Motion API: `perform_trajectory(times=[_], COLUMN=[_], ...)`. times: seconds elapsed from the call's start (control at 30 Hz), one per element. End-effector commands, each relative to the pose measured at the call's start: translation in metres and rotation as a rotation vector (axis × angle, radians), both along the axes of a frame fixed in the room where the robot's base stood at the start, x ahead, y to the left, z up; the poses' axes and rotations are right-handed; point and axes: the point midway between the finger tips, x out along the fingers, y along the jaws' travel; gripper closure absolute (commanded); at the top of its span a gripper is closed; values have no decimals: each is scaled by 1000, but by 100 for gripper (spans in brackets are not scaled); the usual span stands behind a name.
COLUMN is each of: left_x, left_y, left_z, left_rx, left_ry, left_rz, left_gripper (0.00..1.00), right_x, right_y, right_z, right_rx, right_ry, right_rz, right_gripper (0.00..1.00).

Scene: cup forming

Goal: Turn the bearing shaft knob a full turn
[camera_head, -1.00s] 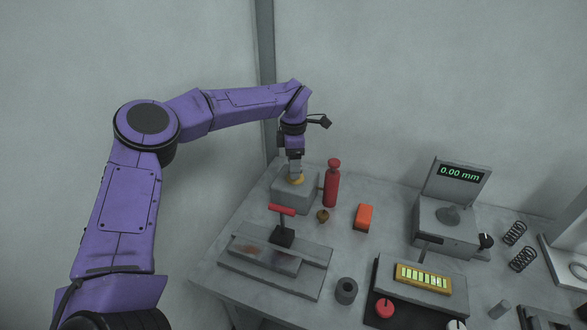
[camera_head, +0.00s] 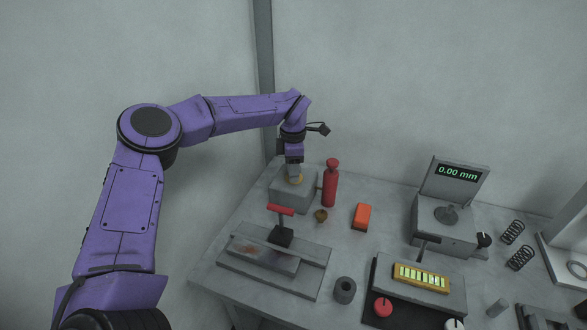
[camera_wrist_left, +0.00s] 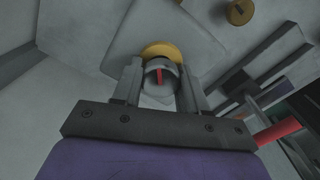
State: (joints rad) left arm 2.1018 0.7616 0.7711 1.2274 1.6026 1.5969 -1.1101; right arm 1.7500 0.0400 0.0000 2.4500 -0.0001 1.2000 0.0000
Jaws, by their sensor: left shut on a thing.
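The bearing block (camera_head: 290,195) is a grey box at the back left of the bench. A yellow collar (camera_head: 297,181) sits on its top, and it also shows in the left wrist view (camera_wrist_left: 163,48). A grey round knob (camera_wrist_left: 152,78) with a red mark stands at the collar, between my fingers. My left gripper (camera_head: 294,173) points down over the block, and its two fingers are shut on the knob from both sides. In the head view the gripper hides the knob. My right gripper is not in view.
A red bottle (camera_head: 330,185) stands close to the right of the block. A red-handled tool (camera_head: 281,210) is in front, with a small brass piece (camera_head: 321,215) beside it. An orange block (camera_head: 361,216) and a gauge reading 0.00 mm (camera_head: 460,174) are further right.

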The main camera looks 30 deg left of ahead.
Motion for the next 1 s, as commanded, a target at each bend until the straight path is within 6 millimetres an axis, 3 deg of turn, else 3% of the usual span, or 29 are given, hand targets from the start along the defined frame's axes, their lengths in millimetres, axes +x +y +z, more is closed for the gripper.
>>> perform_trajectory(times=[0.37,1.0], left_x=[-1,-2], left_y=[2,-1], left_z=[-1,-2], left_rx=[1,4], left_ry=[2,3], left_rz=[133,635], left_gripper=[88,88], right_x=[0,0], right_y=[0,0], right_z=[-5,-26], right_rx=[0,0], right_ry=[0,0], right_rz=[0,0], right_gripper=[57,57])
